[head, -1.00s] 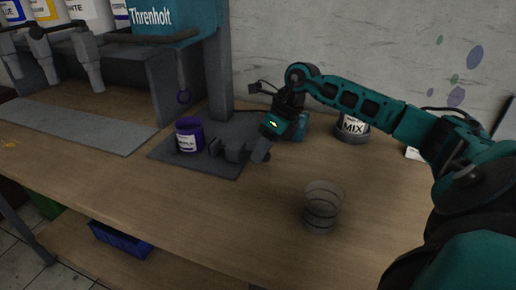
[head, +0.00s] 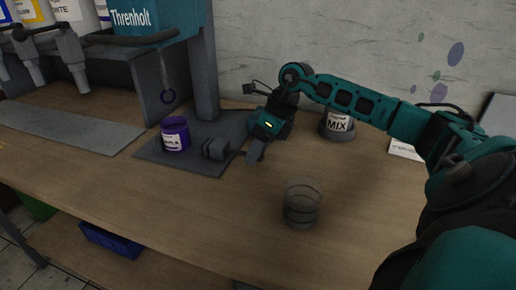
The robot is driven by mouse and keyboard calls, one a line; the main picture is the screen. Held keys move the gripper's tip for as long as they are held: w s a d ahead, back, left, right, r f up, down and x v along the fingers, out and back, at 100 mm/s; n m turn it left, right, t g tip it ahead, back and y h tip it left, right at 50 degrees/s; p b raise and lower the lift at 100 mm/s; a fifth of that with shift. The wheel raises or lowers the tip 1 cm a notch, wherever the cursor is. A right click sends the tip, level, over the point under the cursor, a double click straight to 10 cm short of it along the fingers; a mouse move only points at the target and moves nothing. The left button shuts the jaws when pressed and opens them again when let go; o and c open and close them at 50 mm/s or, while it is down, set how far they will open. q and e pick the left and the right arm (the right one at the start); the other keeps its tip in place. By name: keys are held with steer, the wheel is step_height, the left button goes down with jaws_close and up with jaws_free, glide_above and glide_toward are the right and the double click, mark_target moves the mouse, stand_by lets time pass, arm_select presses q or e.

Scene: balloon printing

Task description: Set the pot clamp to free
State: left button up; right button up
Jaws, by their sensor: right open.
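A purple pot (head: 175,134) with a white label stands upright on the dark plate (head: 190,163) under the dispensing stand. A small grey block (head: 216,149), which looks like part of the pot clamp, is just right of the pot. The clamp's setting cannot be read from here. My right gripper (head: 241,153) is open and low over the plate's right edge, beside the block. One finger shows clearly; the other blends with the grey parts. Whether it touches the clamp is unclear. My left gripper is out of view.
A clear ringed cup (head: 302,205) stands on the table (head: 215,215) in front of my right arm. A pot labelled MIX (head: 338,124) sits behind that arm near the wall. The teal Threnholt stand (head: 205,75) rises behind the plate. The front middle of the table is clear.

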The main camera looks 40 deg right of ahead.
steer(key=v, duration=1.3)
steer(key=shift+p, duration=0.45)
steer(key=shift+a+f, duration=0.1)
